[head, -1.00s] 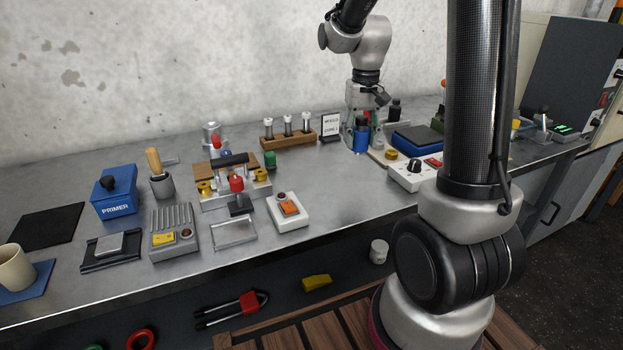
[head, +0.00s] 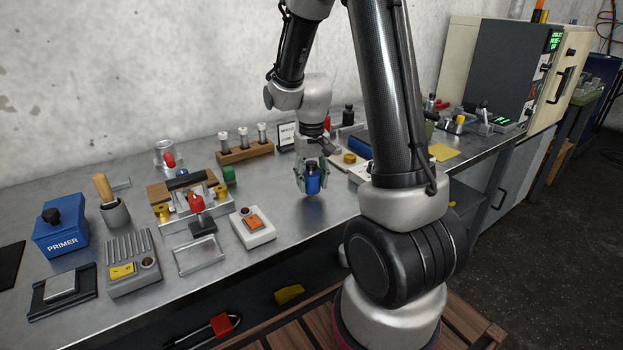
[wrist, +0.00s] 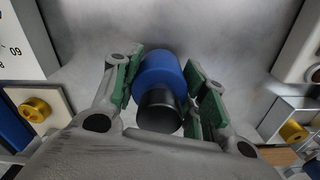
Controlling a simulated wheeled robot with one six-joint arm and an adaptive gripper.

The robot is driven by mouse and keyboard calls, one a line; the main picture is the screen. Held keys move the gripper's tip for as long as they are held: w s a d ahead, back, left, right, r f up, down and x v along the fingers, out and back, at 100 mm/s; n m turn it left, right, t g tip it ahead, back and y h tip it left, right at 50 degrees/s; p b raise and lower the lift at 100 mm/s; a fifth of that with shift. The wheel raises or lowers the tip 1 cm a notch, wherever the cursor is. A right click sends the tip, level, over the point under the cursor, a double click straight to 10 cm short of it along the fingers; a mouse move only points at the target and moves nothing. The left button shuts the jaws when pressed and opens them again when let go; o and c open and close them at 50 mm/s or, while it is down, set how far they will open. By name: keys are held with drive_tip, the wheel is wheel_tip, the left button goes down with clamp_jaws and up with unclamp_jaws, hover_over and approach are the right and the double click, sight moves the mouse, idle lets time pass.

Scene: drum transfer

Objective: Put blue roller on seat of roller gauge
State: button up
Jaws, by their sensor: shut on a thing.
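My gripper (head: 313,182) is shut on the blue roller (head: 312,184), a short blue cylinder with a dark end. It is upright and seems to be just above the bench, clear of other things. In the wrist view the green-padded fingers of my gripper (wrist: 163,98) flank the blue roller (wrist: 158,68), whose dark end faces the camera.
A white box with an orange button (head: 252,228) lies between the fixture and my gripper, nearer the front. A wooden rack with white-topped tubes (head: 246,153) and a small sign (head: 287,137) stand behind. Bare bench surrounds the roller.

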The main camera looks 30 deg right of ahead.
drive_tip(key=shift+f, duration=0.1)
drive_tip(key=o, duration=1.3)
